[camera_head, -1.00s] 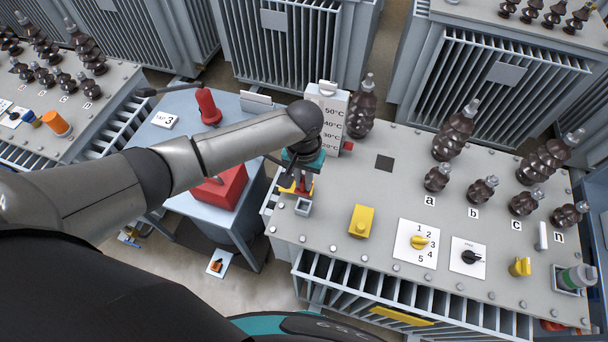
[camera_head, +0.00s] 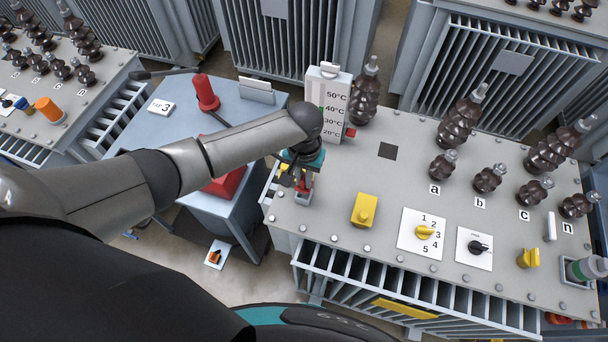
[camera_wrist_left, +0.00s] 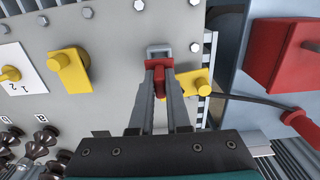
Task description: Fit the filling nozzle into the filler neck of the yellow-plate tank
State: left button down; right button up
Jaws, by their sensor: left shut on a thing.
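The tank (camera_head: 335,228) has a yellow plate (camera_head: 404,311) on its front side. Its filler neck is a small square grey socket (camera_head: 303,199) at the top's left front corner; it also shows in the wrist view (camera_wrist_left: 159,50). My left gripper (camera_head: 303,181) is shut on the red nozzle (camera_wrist_left: 159,84), right at the neck. In the wrist view the left gripper (camera_wrist_left: 160,74) points at the neck, with the nozzle between its fingers. The nozzle's lower end is hidden, so I cannot tell whether it is inside the neck. My right gripper is not in view.
A yellow fitting (camera_wrist_left: 190,82) lies close beside the fingers. A thermometer panel (camera_head: 326,105), a yellow block (camera_head: 365,209) and dark bushings (camera_head: 458,120) stand on the tank.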

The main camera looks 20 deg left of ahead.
aim_at(304, 187)
pick_arm(q)
jog(key=shift+p, duration=0.95)
dwell(1.6)
jog(key=shift+f+b, duration=1.25)
jog(key=shift+f, duration=0.7)
jog(key=c, duration=0.8)
grip_release()
notch_tip(304, 187, up, 14)
jog(key=shift+r+p, duration=0.25)
jog(key=shift+p, duration=0.85)
jog(key=shift+r, duration=0.4)
jog(key=shift+f, duration=0.1)
